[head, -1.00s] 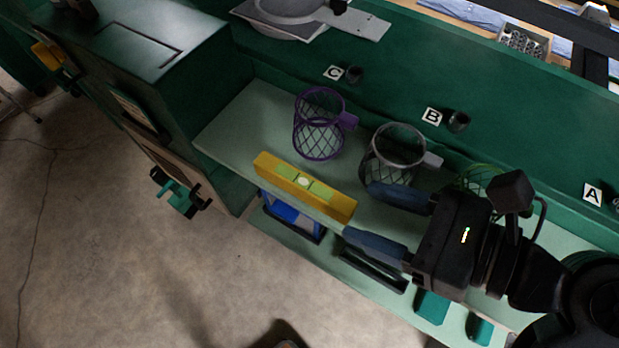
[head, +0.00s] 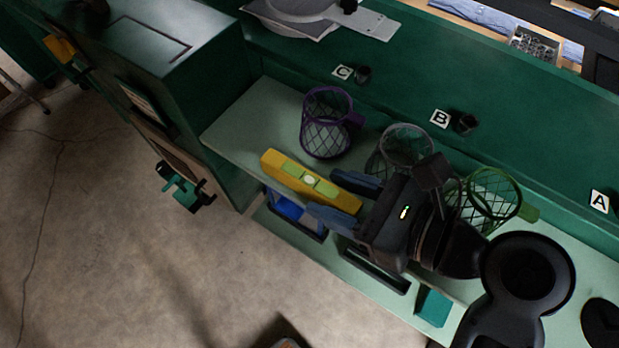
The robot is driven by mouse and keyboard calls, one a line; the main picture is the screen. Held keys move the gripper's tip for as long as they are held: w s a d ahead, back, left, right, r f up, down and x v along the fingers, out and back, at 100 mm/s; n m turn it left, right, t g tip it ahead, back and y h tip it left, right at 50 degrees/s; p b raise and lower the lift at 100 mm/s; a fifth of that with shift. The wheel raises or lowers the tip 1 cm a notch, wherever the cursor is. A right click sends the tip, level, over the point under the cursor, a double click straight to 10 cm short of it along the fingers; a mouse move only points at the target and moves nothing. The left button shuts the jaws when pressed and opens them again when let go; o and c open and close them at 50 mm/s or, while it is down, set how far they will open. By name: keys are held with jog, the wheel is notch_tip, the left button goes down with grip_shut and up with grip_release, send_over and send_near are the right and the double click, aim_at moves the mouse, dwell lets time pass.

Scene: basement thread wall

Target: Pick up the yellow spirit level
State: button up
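The yellow spirit level (head: 285,171) lies along the front edge of the pale green shelf in the head view, with a light green vial section in its middle. My gripper (head: 346,199) is at the level's right end, with its two blue fingers apart, one on the back side and one on the front side. The fingers appear to straddle that end. I cannot tell whether they touch it. The fingertips partly overlap the level's right end.
A purple net basket (head: 327,123), a grey basket (head: 404,146) and a green basket (head: 487,197) stand behind the level and gripper. Labels C (head: 343,72), B (head: 440,119) and A (head: 599,201) mark the green wall. A blue bin (head: 288,208) sits below the shelf.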

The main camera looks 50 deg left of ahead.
grip_shut()
jog(key=shift+r, duration=0.1)
